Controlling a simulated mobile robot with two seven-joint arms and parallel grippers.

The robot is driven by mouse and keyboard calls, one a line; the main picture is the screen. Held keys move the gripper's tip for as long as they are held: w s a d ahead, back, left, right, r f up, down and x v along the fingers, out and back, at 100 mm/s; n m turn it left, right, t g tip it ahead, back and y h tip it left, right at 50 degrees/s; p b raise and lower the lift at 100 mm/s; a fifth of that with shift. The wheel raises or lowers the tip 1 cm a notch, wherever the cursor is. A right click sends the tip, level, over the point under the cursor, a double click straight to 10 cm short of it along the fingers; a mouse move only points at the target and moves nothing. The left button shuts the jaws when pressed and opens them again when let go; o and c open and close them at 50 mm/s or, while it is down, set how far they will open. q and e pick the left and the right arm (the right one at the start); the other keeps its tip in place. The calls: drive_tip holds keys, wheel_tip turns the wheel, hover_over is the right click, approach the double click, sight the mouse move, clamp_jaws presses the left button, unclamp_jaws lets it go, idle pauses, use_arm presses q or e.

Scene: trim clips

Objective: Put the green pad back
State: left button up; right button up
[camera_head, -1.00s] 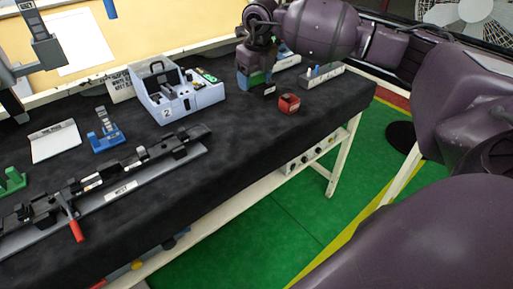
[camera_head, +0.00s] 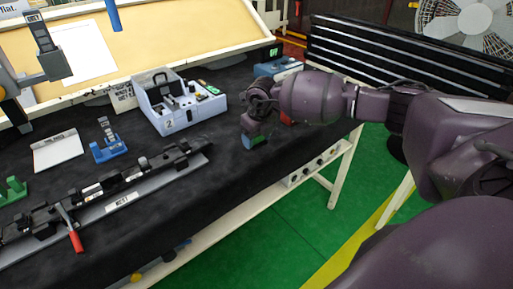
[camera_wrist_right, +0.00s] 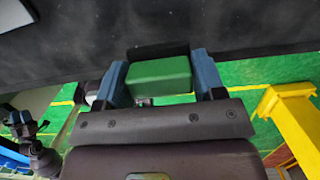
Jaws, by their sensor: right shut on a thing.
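The green pad (camera_wrist_right: 160,76) is a small green block. In the right wrist view it sits between the two blue fingers of my right gripper (camera_wrist_right: 163,82), with a dark piece right behind it. In the head view my right gripper (camera_head: 255,138) is near the table's front edge, right of the blue-grey box marked 2 (camera_head: 182,118), and a bit of green shows at its tip. The gripper is shut on the pad. I do not see my left gripper.
A black rail fixture with a red handle (camera_head: 75,241) lies along the table front. A blue stand (camera_head: 108,150), white plate (camera_head: 57,151) and green holder (camera_head: 13,190) lie at left. A red block (camera_head: 286,119) is partly hidden behind my arm. The table's middle is clear.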

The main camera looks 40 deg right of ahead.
sight(257, 142)
drive_tip(key=shift+f, duration=2.15)
drive_tip(key=shift+f, duration=0.15)
drive_tip(key=o, duration=0.9)
